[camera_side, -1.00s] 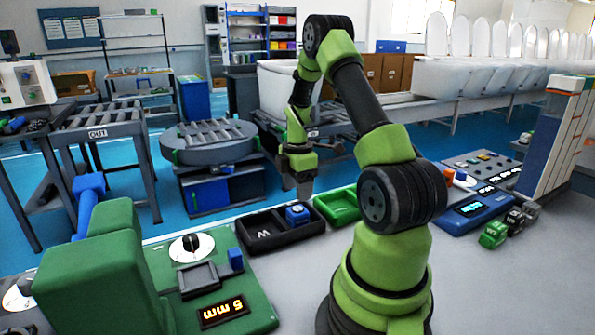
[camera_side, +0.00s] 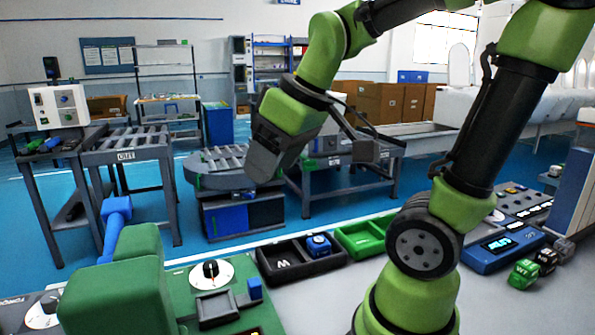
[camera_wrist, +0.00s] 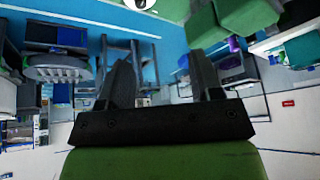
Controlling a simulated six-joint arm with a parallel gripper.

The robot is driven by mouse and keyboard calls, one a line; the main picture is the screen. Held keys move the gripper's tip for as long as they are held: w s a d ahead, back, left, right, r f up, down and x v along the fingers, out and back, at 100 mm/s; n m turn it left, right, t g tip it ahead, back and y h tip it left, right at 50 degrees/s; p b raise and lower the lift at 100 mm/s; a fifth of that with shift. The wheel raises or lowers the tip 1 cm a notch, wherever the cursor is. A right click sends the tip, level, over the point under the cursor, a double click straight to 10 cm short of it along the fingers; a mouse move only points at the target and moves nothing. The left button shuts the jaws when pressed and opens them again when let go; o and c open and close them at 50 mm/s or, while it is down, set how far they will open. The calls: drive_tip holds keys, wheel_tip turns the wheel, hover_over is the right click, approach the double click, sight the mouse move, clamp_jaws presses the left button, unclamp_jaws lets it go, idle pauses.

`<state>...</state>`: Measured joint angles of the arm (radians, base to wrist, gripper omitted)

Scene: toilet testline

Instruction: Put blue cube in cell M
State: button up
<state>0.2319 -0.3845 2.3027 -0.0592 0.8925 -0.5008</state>
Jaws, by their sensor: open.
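The blue cube (camera_side: 319,245) sits in the right compartment of the black two-cell tray (camera_side: 268,277) in the side view. The left compartment is empty, with a white letter on its floor (camera_side: 283,263); it reads like a W from this side, and I cannot tell if it is an M seen inverted. My gripper (camera_side: 262,165) is raised well above and behind the tray, tilted down and to the left. In the wrist view my gripper (camera_wrist: 160,75) has its fingers spread with nothing between them. The cube and tray are not clear in the wrist view.
A green tray (camera_side: 362,238) stands right of the black one. The green machine (camera_side: 195,330) with a dial and small blue block (camera_side: 255,288) is at front left. A blue device (camera_side: 500,252) and several small cubes (camera_side: 524,273) lie at right.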

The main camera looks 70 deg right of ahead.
drive_tip(key=s+a+m+t+y, duration=0.1)
drive_tip(key=s+a+m, duration=0.2)
drive_tip(key=s+a, duration=0.2)
drive_tip(key=shift+s+a+r+t+y, duration=0.2)
drive_tip(key=shift+s+r+t+y, duration=0.1)
drive_tip(key=shift+t+y, duration=0.1)
idle(0.8)
